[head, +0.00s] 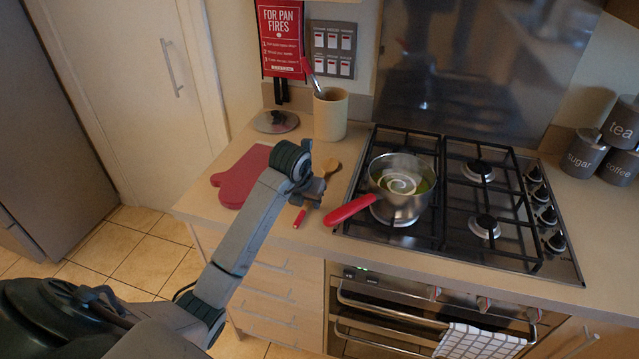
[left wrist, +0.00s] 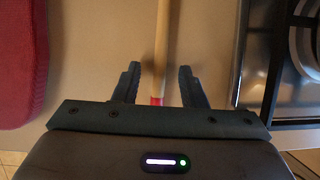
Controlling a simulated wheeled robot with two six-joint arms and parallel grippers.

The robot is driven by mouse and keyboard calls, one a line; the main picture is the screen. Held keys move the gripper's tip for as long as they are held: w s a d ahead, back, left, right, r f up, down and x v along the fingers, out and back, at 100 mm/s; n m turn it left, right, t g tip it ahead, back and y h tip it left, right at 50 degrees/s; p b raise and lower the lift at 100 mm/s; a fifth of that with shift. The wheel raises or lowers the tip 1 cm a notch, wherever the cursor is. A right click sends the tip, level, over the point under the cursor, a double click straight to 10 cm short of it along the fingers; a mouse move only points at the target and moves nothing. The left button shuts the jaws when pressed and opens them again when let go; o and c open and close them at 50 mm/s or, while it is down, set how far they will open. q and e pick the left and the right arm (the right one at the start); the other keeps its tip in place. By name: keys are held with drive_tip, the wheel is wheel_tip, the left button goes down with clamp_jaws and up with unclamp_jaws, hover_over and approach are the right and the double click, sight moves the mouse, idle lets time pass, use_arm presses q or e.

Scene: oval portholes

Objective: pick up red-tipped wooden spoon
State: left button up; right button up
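The red-tipped wooden spoon (head: 328,172) lies on the counter between the red oven mitt and the hob. Its bowl points away from me, and its red tip (head: 299,217) points toward the counter's front edge. My left gripper (head: 307,193) is over the handle. In the left wrist view the wooden handle (left wrist: 161,50) runs between the two fingers of my open left gripper (left wrist: 158,85), with a gap on each side. The red end shows just at the gripper's base, and the rest of it is hidden. My right gripper is not in view.
A red oven mitt (head: 238,177) lies left of the spoon. The gas hob (head: 455,230) is to the right, with a red-handled saucepan (head: 399,203) whose handle reaches toward the spoon. A utensil crock (head: 330,117) and a lid (head: 275,122) stand behind.

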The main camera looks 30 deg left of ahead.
use_arm(q)
clamp_jaws()
drive_tip(key=shift+r, duration=0.15)
drive_tip(key=shift+r+b, duration=0.45)
drive_tip(key=shift+r, duration=0.15)
wheel_tip(320, 180, up, 2)
drive_tip(key=shift+r+b, duration=0.1)
drive_tip(key=shift+b, duration=0.5)
drive_tip(key=s, duration=0.4)
drive_tip(key=shift+d+b, duration=0.3)
drive_tip(key=shift+d, duration=0.05)
drive_tip(key=s+d+r+p, duration=0.1)
drive_tip(key=s+d+p, duration=0.1)
drive_tip(key=s, duration=0.9)
drive_tip(key=shift+s+d+r+p, duration=0.2)
drive_tip(key=shift+s+p, duration=0.2)
drive_tip(key=shift+p, duration=0.1)
